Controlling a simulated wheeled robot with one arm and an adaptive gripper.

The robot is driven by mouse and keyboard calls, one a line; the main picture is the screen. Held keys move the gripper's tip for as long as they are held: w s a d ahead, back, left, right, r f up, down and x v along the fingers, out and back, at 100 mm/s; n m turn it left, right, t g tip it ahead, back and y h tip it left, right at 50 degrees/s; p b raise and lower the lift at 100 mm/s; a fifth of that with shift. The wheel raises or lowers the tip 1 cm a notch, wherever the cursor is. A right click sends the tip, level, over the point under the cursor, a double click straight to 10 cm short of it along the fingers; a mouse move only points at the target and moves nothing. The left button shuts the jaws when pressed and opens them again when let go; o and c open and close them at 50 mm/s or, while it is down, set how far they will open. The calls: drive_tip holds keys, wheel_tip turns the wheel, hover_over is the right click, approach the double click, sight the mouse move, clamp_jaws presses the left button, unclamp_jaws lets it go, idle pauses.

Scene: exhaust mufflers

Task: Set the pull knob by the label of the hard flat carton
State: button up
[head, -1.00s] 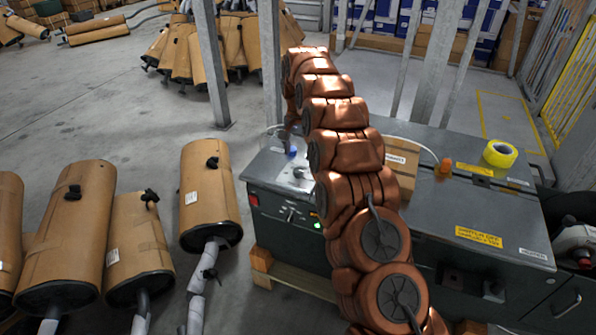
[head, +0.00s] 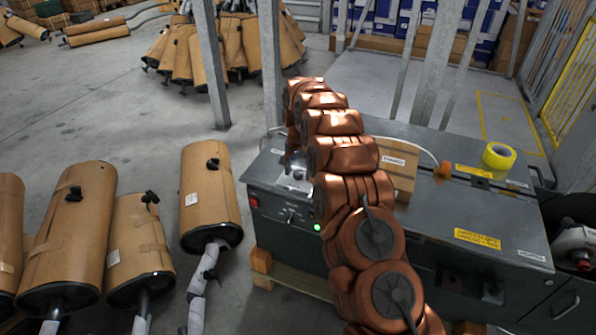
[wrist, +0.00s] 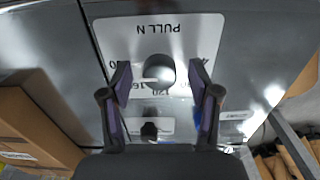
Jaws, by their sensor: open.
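The round grey pull knob (wrist: 155,70) stands on a white dial plate (wrist: 185,40) marked "PULL N" and numbers, upside down in the wrist view. The plate (head: 296,178) also shows at the left end of the dark machine top. My gripper (wrist: 160,92) is open, one finger on each side of the knob, with gaps to it. In the head view the gripper is mostly hidden behind my arm. The brown carton (head: 399,172) stands on the machine behind my arm; its white label (head: 394,161) is too small to read. The carton (wrist: 35,125) also shows in the wrist view.
A yellow tape roll (head: 499,155) and an orange-capped part (head: 445,168) are on the machine top. Below the plate, the front panel has a small black knob (head: 290,217) and a lit green button (head: 317,228). Wrapped mufflers (head: 208,195) stand at left.

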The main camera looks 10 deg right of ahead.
drive_tip(key=shift+c, duration=0.4)
drive_tip(key=c, duration=1.1)
drive_tip(key=n+b, duration=0.1)
drive_tip(key=n, duration=0.3)
drive_tip(key=shift+n, duration=0.3)
drive_tip(key=n+b, duration=0.1)
drive_tip(key=n, duration=0.3)
drive_tip(key=o, duration=1.2)
